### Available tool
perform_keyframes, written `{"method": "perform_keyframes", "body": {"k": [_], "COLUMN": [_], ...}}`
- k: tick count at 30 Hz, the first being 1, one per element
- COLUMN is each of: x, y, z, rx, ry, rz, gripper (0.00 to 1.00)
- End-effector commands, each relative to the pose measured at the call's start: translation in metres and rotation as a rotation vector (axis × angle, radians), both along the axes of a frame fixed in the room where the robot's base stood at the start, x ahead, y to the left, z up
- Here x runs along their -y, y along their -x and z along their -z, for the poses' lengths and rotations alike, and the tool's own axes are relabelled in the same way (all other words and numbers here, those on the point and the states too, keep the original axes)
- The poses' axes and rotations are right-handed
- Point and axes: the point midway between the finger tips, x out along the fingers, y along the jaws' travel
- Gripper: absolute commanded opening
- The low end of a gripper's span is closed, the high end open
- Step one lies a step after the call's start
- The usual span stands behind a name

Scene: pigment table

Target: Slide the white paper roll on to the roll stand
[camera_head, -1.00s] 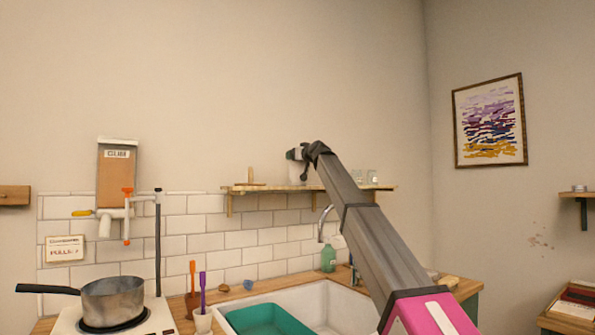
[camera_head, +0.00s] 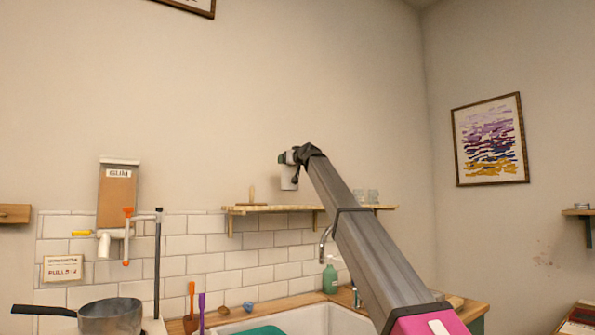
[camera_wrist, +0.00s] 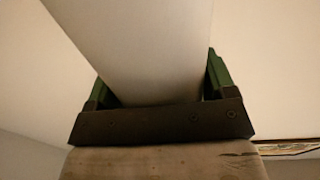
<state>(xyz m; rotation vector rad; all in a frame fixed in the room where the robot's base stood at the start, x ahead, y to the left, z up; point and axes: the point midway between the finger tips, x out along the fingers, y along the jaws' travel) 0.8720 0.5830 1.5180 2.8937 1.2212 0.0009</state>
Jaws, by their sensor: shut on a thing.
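The white paper roll (camera_head: 289,178) hangs from my gripper (camera_head: 290,158) above the wooden wall shelf in the head view. In the wrist view the white roll (camera_wrist: 140,45) fills the space between the two green fingers of my gripper (camera_wrist: 158,80), which is shut on it. The roll's far end lies outside the wrist view. The roll stand (camera_head: 252,195), a small wooden base with an upright peg, is on the shelf to the left of the roll. The roll is apart from the stand.
The wooden shelf (camera_head: 275,209) runs along the wall, with glass jars (camera_head: 372,196) at its right end. Below are a tap, a green bottle (camera_head: 330,278) and the sink. A gum dispenser (camera_head: 118,187) hangs at left. The wall above the shelf is clear.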

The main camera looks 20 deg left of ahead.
Motion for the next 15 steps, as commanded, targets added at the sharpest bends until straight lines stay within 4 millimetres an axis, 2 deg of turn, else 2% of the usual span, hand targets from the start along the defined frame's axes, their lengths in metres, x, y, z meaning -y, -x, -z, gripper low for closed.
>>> {"method": "perform_keyframes", "body": {"k": [1,6,15], "x": [-0.011,-0.036,-0.059], "y": [0.007,0.026,0.045], "z": [-0.008,-0.027,-0.042], "rx": [0.000,0.000,-0.001], "ry": [-0.001,-0.001,-0.001], "rz": [-0.003,-0.001,-0.012], "gripper": [0.40,0.40,0.40]}}
